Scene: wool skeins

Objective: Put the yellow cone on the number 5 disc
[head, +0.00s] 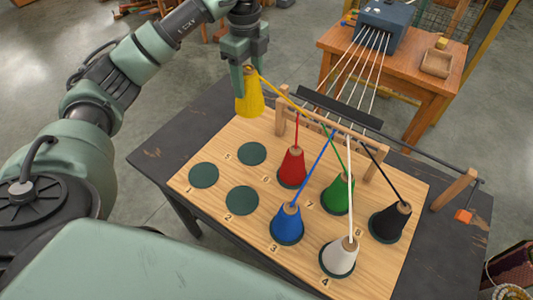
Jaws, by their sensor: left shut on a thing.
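The yellow cone (249,101) is held at its narrow top by my left gripper (249,74), which is shut on it. It hangs upright, apparently above the back left edge of the wooden board (190,185), clear of the discs. A yellow thread (285,97) runs from its top to the right. The number 5 disc (252,153) is dark green and empty, lower in the picture than the cone. My right gripper is not in view.
Discs 1 (203,175) and 2 (242,200) are bare. Red (291,168), blue (287,226), green (337,195), white (339,259) and black (389,224) cones stand on the board. Their threads rise to a wooden rail (376,163) behind.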

